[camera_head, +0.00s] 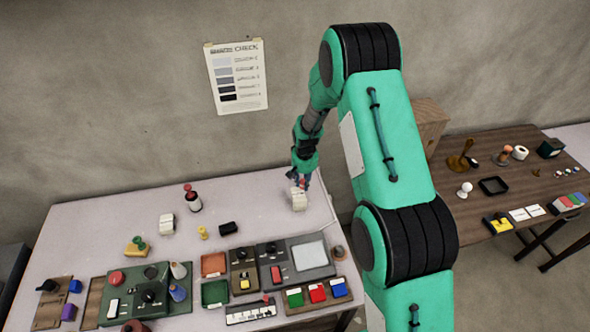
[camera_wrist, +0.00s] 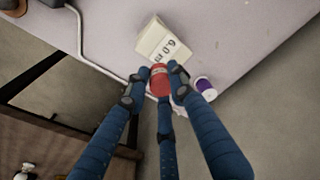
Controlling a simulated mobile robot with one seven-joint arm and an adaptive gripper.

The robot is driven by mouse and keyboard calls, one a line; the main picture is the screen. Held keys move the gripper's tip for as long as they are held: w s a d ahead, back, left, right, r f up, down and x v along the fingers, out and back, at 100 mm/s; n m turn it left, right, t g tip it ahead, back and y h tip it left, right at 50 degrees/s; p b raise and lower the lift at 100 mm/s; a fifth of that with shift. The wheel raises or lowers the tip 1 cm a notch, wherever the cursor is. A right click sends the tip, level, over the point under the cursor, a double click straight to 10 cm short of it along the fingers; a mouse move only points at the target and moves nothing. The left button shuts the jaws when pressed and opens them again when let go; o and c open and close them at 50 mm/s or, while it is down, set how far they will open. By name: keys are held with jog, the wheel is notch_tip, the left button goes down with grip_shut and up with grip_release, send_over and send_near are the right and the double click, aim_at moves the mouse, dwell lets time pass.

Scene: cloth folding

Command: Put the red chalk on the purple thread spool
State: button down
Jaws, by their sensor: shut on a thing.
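My gripper (camera_wrist: 159,75) is shut on the red chalk (camera_wrist: 159,82), which shows between its blue fingers in the wrist view. The purple thread spool (camera_wrist: 204,86), with a white rim, is just right of the right fingertip, near the table's edge. The finger partly covers it. In the head view my gripper (camera_head: 303,180) is low over the back right of the near table. A small red patch shows there, too small to make out. I cannot pick out the spool near the gripper in that view.
A white block with printed marks (camera_wrist: 158,40) stands close to the fingertips, and also shows in the head view (camera_head: 298,201). A bent grey rod (camera_wrist: 90,55) runs along the table edge. Several panels and trays fill the near table's front (camera_head: 90,225). A second table (camera_head: 470,215) stands right.

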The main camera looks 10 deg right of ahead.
jog(key=w, duration=0.5)
jog(key=w+f, duration=0.1)
jog(key=w, duration=1)
jog(key=shift+f, duration=0.25)
jog(key=shift+f, duration=1.8)
jog(key=shift+f, duration=0.1)
jog(key=c, duration=1.5)
grip_release()
jog(key=shift+s+r, duration=0.2)
jog(key=shift+r, duration=1.85)
jog(key=shift+s+r, duration=0.2)
jog(key=shift+r, duration=1.8)
jog(key=shift+s+r, duration=0.2)
jog(key=shift+r, duration=1.85)
